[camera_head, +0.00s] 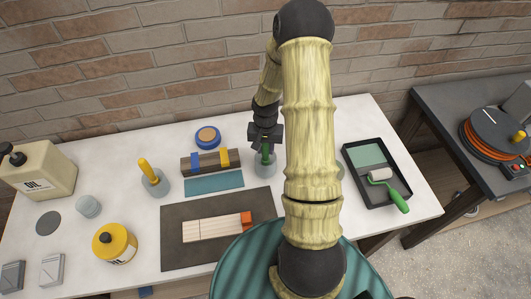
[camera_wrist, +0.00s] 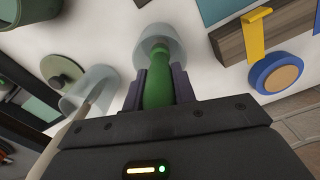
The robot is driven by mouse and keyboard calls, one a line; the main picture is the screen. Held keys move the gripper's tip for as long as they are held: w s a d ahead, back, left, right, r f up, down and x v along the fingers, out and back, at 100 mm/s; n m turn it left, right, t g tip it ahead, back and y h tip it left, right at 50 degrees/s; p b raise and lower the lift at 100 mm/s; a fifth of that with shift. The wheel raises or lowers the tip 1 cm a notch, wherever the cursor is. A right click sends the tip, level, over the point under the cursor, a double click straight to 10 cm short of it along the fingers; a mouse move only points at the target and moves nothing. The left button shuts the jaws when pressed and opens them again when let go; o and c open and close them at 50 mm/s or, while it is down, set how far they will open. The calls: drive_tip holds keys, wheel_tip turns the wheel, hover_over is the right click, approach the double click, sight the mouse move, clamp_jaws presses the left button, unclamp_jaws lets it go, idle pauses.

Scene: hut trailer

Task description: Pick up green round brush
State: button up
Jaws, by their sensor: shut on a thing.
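The green round brush shows as a thick green handle (camera_wrist: 157,92) in the wrist view. It also shows as a small green piece (camera_head: 265,152) under the gripper in the head view. My gripper (camera_head: 266,142) points down over the white table and is shut on this handle, with one dark finger on each side. The far end of the brush is at a pale, translucent grey cup (camera_wrist: 160,42), which also shows in the head view (camera_head: 264,168). The brush head is hidden, and I cannot tell whether it touches the cup bottom.
A wooden block with yellow and blue bands (camera_head: 208,161) and a blue round roll (camera_head: 208,136) lie left of the gripper. Another cup (camera_wrist: 88,92) stands close by. A black paint tray (camera_head: 376,172) with a green-handled roller is at the right. A brick wall stands behind.

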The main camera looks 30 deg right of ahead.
drive_tip(key=shift+r, duration=0.1)
wheel_tip(320, 180, up, 10)
drive_tip(key=shift+f+b, duration=0.1)
drive_tip(key=shift+b, duration=1.15)
drive_tip(key=shift+a, duration=0.1)
idle(1.2)
